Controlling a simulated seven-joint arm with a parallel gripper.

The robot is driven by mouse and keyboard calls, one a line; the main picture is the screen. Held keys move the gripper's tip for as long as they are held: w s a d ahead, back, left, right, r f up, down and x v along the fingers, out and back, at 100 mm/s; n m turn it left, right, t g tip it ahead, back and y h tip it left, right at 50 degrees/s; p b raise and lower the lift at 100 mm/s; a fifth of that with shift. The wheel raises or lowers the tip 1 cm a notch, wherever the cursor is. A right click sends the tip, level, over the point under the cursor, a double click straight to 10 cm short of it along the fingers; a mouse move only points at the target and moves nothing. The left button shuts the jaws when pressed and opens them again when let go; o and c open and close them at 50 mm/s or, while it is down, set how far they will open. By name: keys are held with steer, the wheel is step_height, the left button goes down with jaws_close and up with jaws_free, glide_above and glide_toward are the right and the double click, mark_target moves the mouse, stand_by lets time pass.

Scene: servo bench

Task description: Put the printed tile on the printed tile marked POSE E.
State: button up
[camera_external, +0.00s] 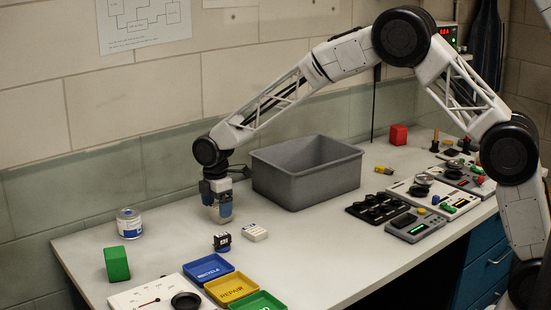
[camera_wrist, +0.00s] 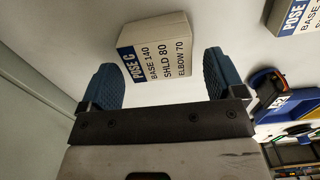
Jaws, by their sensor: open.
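A pale printed tile (camera_wrist: 157,48) reading POSE C, BASE 140, SHLD 80, ELBOW 70 lies between the fingers in the wrist view. My gripper (camera_wrist: 161,64) is open, with a blue finger at either side of this tile and visible gaps. A second printed tile (camera_wrist: 296,17) is cut off at the upper right; its pose letter is not clear. In the external view my gripper (camera_external: 217,214) points down low over the bench, and one white tile (camera_external: 254,232) lies to its right. The POSE C tile is not distinguishable there.
A small blue-and-black device (camera_external: 222,241) sits just in front of my gripper. A grey bin (camera_external: 277,180) stands behind to the right. A can (camera_external: 130,224) and a green block (camera_external: 117,263) are at left. Blue (camera_external: 207,268), yellow (camera_external: 231,288) and green trays (camera_external: 258,302) lie in front.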

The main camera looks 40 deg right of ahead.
mark_target(217, 207)
step_height(217, 207, up, 12)
stand_by(0.6)
steer(key=shift+f, duration=0.1)
stand_by(0.5)
steer(key=s+d+r+m, duration=0.3)
steer(key=s+d+r, duration=0.2)
steer(key=s+d, duration=0.3)
steer(key=s+d+r+m+t, duration=0.1)
steer(key=s+d+r+m, duration=0.2)
steer(key=s+d+r, duration=0.35)
steer(key=s+d+r+m, duration=0.3)
steer(key=s+d+r, duration=0.1)
steer(key=s+d, duration=0.55)
steer(key=s+d+f+m, duration=0.1)
steer(key=s+d+m, duration=0.2)
steer(key=s, duration=0.7)
steer(key=s+d+f+m+t, duration=0.1)
steer(key=s+d+f+m, duration=0.1)
steer(key=s+d, duration=0.4)
steer(key=s+d+f+m, duration=0.1)
steer(key=s+d+m, duration=0.3)
steer(key=s, duration=1)
steer(key=shift+s+d+f+t, duration=0.2)
steer(key=shift+s+f+t, duration=0.1)
steer(key=shift+f, duration=0.1)
